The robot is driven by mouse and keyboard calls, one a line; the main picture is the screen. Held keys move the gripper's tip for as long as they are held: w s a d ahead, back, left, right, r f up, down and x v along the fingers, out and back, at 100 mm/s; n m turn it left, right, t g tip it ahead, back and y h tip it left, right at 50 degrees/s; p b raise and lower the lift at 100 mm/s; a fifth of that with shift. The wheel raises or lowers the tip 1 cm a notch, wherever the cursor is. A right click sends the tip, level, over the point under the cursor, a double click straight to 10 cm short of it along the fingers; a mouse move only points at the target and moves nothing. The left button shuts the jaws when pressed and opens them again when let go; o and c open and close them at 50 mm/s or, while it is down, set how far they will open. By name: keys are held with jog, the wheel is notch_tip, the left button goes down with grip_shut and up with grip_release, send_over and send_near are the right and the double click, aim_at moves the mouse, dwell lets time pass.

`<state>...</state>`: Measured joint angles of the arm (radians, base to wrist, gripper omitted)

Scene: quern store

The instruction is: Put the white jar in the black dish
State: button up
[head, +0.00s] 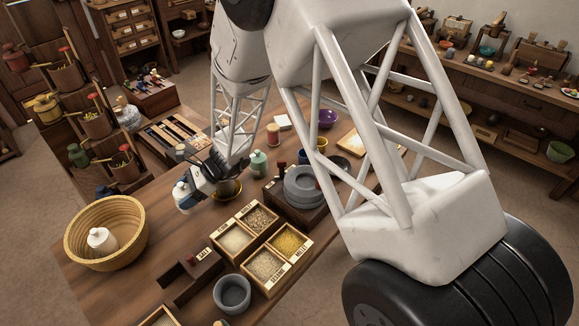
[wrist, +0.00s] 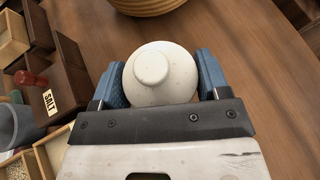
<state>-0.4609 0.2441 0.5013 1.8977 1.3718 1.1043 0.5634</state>
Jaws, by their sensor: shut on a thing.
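My gripper (head: 190,201) is shut on a white jar (head: 181,190) with a rounded lid and knob, held above the wooden table near its left side. In the wrist view the jar (wrist: 162,78) sits between the two blue fingers of my gripper (wrist: 161,86). A dark round dish (head: 341,163), which looks like the black dish, lies farther back on the table, to the right of the gripper. My arm's lattice partly hides it. The black dish does not show in the wrist view.
A coiled basket (head: 76,232) at the left holds another white jar (head: 101,240). Bare wood lies between the basket and the boxes.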

jog(key=shift+r, duration=0.15)
notch_tip(320, 180, up, 11)
jog(key=shift+f, duration=0.1)
jog(key=shift+w+d, duration=0.35)
jog(key=shift+d, duration=0.05)
jog(key=w+d+m+t, duration=0.3)
jog(key=w+d, duration=0.3)
jog(key=d, duration=0.6)
jog(key=w+d+m+t, duration=0.3)
jog(key=w+d, duration=0.2)
jog(key=d, duration=0.6)
jog(key=w+d+m+t, duration=0.35)
jog(key=w+d, duration=0.25)
jog(key=d, duration=0.6)
jog(key=d+m+t+h, duration=0.2)
jog(key=d+m+t, duration=0.1)
jog(key=d, duration=1.1)
jog(key=shift+w+a+f, duration=0.1)
jog(key=shift+w+f, duration=0.1)
jog(key=shift+f, duration=1.1)
jog(key=shift+w+f, duration=0.15)
jog(key=shift+f, duration=1.1)
jog(key=shift+f, duration=0.15)
jog(key=shift+f, duration=3)
